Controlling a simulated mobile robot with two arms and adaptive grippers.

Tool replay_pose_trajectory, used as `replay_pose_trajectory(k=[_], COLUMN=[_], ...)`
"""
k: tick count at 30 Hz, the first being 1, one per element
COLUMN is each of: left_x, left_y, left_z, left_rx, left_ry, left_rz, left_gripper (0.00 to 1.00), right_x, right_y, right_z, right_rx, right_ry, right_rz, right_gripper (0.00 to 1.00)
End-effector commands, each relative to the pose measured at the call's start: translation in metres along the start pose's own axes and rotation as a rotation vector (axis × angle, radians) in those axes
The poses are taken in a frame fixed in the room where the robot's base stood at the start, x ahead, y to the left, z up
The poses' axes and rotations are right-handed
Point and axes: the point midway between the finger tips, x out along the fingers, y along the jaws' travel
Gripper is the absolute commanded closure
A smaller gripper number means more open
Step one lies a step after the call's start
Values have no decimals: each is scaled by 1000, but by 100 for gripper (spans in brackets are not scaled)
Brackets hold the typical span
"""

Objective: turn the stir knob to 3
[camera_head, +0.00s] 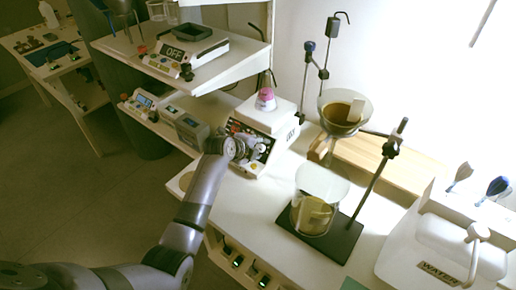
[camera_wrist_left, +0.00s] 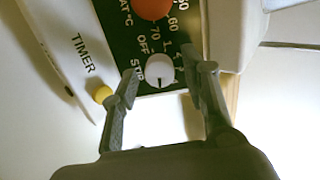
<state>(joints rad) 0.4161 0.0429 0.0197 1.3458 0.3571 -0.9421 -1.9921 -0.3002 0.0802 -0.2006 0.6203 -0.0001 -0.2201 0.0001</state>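The stir knob (camera_wrist_left: 159,70) is a small white round knob on the dark green panel in the left wrist view. A dark pointer mark shows on its lower side; I cannot tell its exact setting. "STIR", "OFF" and small, partly hidden numbers surround it. My left gripper (camera_wrist_left: 168,74) is open, one fingertip on each side of the knob, with visible gaps. In the head view, my left gripper (camera_head: 240,148) is at the front panel of the white stirrer (camera_head: 268,116) and hides part of it. My right gripper is not in view.
A red-orange heat knob (camera_wrist_left: 152,7) sits beside the stir knob, and a yellow button (camera_wrist_left: 103,94) is near "TIMER". A flask with pink contents (camera_head: 265,99) stands on the stirrer. A stand with a glass beaker (camera_head: 319,205) and funnel (camera_head: 342,112) is to the right.

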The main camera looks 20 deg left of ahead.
Motion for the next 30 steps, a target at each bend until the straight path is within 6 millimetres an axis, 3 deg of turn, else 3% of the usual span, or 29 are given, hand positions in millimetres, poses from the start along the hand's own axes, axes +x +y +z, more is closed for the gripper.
replay_pose_trajectory(k=[17, 30], left_x=[0, -1], left_y=[1, 0], left_z=[0, 1], left_rx=[0, -65], left_ry=[0, -1], left_rz=[1, 6], left_gripper=[99, 100], right_x=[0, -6], right_y=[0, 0], right_z=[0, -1], right_rx=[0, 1], right_ry=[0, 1], right_rz=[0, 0], right_gripper=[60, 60])
